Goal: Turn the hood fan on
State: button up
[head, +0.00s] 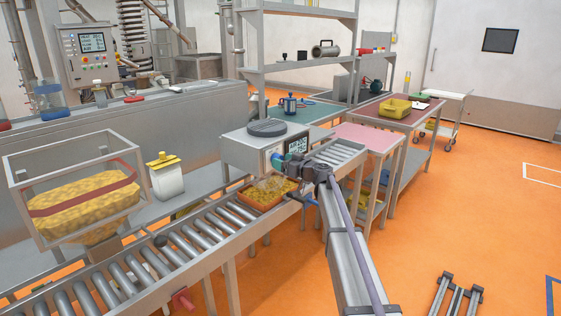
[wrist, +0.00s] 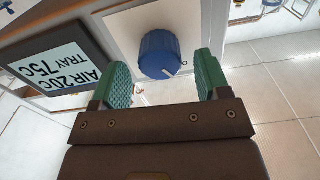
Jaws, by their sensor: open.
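A blue round knob (wrist: 158,52) with a white pointer mark sits on a pale panel in the wrist view. Its mark points to the lower right of that picture. My gripper (wrist: 163,72) is open, with one green finger pad on each side of the knob and gaps showing at both sides. In the head view my gripper (head: 284,163) is at the front of a grey box (head: 243,157) with a round dark top. A display (wrist: 52,70) beside the knob reads AIR 20C, TRAY 75C. No hood fan label is readable.
An orange tray of yellow pieces (head: 262,205) is on the roller conveyor (head: 185,250) below my gripper. A control cabinet (head: 88,52) is at the back left. The orange floor at right is mostly clear.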

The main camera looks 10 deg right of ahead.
jog(key=shift+x, duration=0.85)
jog(key=shift+c, duration=0.3)
jog(key=c, duration=0.9)
jog(key=shift+o, duration=0.2)
jog(key=shift+m, duration=0.5)
jog(key=m, duration=0.5)
jog(key=shift+m, duration=0.3)
jog(key=m, duration=0.5)
jog(key=shift+m, duration=0.3)
